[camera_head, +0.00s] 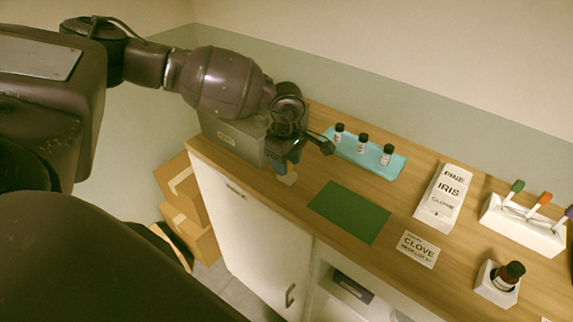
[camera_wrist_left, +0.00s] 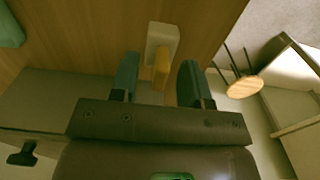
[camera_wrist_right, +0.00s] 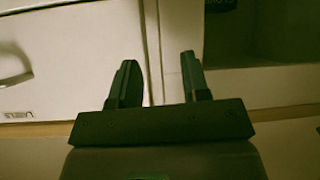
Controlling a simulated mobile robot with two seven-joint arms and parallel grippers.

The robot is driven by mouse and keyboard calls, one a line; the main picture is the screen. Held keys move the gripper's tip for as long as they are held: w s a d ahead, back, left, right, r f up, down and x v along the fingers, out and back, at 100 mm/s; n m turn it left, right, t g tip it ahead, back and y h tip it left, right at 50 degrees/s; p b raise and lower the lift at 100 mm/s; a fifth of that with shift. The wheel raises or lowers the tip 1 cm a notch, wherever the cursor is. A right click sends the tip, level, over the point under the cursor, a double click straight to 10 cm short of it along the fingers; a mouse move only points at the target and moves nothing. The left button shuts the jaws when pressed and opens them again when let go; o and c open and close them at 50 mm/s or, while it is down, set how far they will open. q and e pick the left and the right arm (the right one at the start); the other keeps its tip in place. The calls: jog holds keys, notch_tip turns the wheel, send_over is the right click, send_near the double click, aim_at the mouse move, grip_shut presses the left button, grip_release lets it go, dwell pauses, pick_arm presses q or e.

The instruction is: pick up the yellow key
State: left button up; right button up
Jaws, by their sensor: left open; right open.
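The yellow key (camera_wrist_left: 162,68) shows in the left wrist view as a small yellow upright piece beside a pale block (camera_wrist_left: 163,36). In the head view the pale block (camera_head: 288,178) is near the counter's left front edge, and I cannot make out the key there. My left gripper (camera_wrist_left: 158,68) is open, with its fingers on either side of the key; I cannot tell whether they touch it. In the head view the left gripper (camera_head: 293,153) is just above the block. My right gripper (camera_wrist_right: 157,62) is open and empty, facing the white cabinet front.
A grey box (camera_head: 232,140) stands close to the left gripper. A teal tray (camera_head: 350,158) with dark-capped bottles lies behind it. A green mat (camera_head: 349,211) lies bare on the wooden counter. A white box (camera_head: 441,198), a card and a stick holder stand to the right.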

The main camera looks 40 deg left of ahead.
pick_arm(q)
jog(key=shift+f, duration=0.25)
grip_shut()
jog(key=shift+r, duration=0.1)
notch_tip(320, 180, up, 20)
jog(key=b, duration=0.1)
dwell(0.5)
